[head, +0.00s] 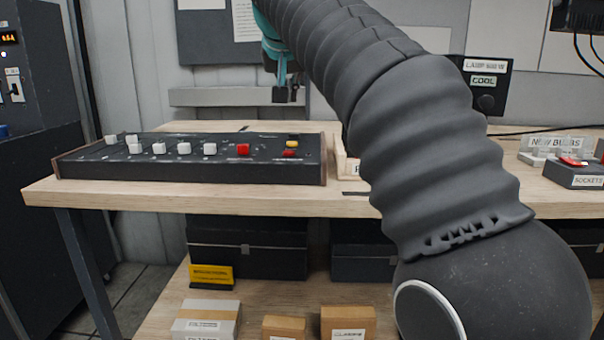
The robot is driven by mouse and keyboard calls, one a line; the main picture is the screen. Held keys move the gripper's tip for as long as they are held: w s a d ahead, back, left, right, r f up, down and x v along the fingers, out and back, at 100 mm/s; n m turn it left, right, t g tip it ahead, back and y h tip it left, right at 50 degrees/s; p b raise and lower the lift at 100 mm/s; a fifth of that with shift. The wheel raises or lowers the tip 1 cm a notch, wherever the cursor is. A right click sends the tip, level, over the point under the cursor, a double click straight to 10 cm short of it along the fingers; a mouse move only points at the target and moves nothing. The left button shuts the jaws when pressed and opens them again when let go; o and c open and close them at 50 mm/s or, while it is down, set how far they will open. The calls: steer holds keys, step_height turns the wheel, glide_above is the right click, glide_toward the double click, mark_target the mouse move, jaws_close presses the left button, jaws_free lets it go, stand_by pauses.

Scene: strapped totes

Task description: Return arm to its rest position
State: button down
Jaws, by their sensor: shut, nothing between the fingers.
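My arm, in a ribbed dark grey sleeve, crosses the head view from the lower right up to the top middle. My gripper (286,94) hangs at its far end, teal above with dark fingertips pointing down. It is shut and empty. It is above the back part of the wooden bench, in front of the wall, and apart from the control panel (190,160) below it. The arm hides part of the bench and the wall.
The bench (200,201) carries the panel with white, red and yellow buttons. A sockets box (577,175) and a new-bulbs holder (555,145) stand at right. A lamp box (485,86) is behind the arm. Dark totes (248,250) and small cartons (348,322) sit below.

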steer(key=s+d+f+g, duration=0.2)
steer(key=s+d+f, duration=1)
steer(key=s+f, duration=0.1)
steer(key=s+d+f+g, duration=0.1)
steer(key=s+d+f, duration=0.2)
steer(key=s+f, duration=0.6)
steer(key=s+d+f+g, duration=0.1)
steer(key=s+d+f, duration=0.2)
steer(key=s+f, duration=0.6)
step_height(320, 180, down, 6)
steer(key=shift+s+d+f, duration=0.1)
steer(key=shift+s+d, duration=0.15)
